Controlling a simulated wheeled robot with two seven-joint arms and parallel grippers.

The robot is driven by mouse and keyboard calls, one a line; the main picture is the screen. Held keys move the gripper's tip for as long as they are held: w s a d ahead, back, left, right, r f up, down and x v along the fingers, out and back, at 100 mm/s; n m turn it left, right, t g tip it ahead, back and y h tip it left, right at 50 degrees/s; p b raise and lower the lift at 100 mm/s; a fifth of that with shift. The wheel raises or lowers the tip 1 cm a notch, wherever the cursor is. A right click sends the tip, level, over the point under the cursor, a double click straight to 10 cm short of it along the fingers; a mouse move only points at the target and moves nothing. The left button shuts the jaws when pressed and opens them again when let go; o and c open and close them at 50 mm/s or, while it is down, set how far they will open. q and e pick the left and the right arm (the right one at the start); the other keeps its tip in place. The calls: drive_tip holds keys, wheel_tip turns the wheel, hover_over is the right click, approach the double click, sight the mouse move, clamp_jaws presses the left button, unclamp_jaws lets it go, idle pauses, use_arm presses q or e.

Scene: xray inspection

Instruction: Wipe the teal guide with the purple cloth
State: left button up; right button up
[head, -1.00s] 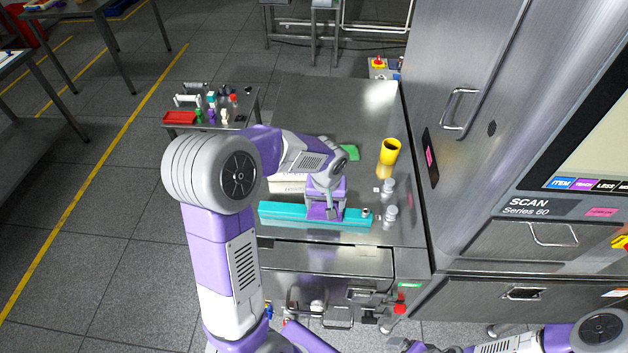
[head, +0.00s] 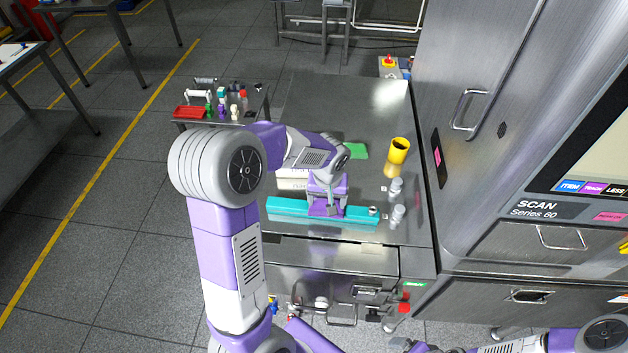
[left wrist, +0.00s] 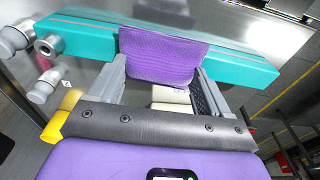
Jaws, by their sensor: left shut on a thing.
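The teal guide (head: 287,208) is a long bar lying along the front of the steel worktop. It also crosses the top of the left wrist view (left wrist: 235,62). My left gripper (head: 326,207) is over the middle of the guide, pointing down, shut on the purple cloth (left wrist: 160,58). The cloth hangs flat between the fingers and overlaps the guide's side in the left wrist view. I cannot tell how firmly it touches. In the head view the cloth is mostly hidden by the gripper. My right gripper is out of view.
A green cloth-like piece (head: 356,151) lies behind my arm. A side table holds a red tray (head: 188,112) and small bottles. The scanner cabinet (head: 470,190) walls the right.

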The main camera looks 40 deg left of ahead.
use_arm(q)
drive_tip(key=shift+s+a, duration=0.3)
drive_tip(key=shift+a, duration=0.25)
drive_tip(key=shift+s+a, duration=0.3)
drive_tip(key=shift+a, duration=0.25)
wheel_tip(320, 180, up, 2)
drive_tip(key=shift+r+p, duration=0.2)
drive_tip(key=shift+p, duration=0.65)
drive_tip(key=shift+r+p, duration=2.05)
drive_tip(key=shift+r, duration=0.8)
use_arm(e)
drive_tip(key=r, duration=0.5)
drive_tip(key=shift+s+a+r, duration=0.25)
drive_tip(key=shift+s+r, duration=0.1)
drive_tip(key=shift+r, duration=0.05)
